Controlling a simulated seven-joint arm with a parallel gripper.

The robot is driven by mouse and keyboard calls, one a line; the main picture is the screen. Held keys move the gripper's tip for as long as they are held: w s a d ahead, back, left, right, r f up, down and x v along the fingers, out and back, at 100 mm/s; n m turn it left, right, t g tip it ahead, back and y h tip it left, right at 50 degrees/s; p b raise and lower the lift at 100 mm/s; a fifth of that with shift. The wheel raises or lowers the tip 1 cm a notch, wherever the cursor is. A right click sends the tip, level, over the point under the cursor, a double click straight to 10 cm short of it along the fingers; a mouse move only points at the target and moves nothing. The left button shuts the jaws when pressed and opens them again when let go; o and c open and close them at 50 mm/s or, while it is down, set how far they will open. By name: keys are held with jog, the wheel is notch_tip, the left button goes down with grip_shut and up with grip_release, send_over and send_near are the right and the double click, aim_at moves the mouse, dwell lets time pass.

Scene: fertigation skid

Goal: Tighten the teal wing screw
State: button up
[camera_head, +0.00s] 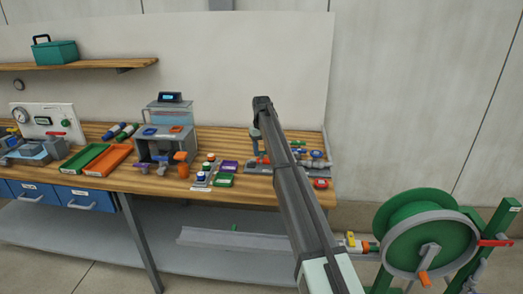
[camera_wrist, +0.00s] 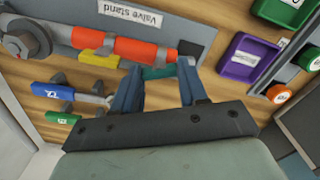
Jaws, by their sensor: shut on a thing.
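The teal wing screw (camera_wrist: 160,72) shows in the wrist view as a small teal piece between my fingertips, beside the end of an orange cylinder (camera_wrist: 118,46). My gripper (camera_wrist: 163,75) is shut on it, with one blue-grey finger on either side. The fingers and palm hide part of the screw, so its seating cannot be told. In the head view my gripper (camera_head: 256,146) points down at the valve stand (camera_head: 290,170) on the right end of the bench, and my arm covers much of that area.
A blue handle (camera_wrist: 56,91) and a green handle (camera_wrist: 62,117) lie left of my fingers in the wrist view. A purple tray (camera_wrist: 247,58) is at right. In the head view a grey station (camera_head: 180,143) stands further left, and a green hose reel (camera_head: 428,235) stands right of the bench.

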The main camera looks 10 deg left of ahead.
jog(key=m, duration=0.4)
jog(key=shift+m, duration=0.4)
dwell(0.4)
jog(key=o, duration=1.1)
jog(key=shift+c, duration=0.2)
jog(key=shift+r, duration=0.1)
notch_tip(320, 180, up, 14)
jog(key=shift+f, duration=0.2)
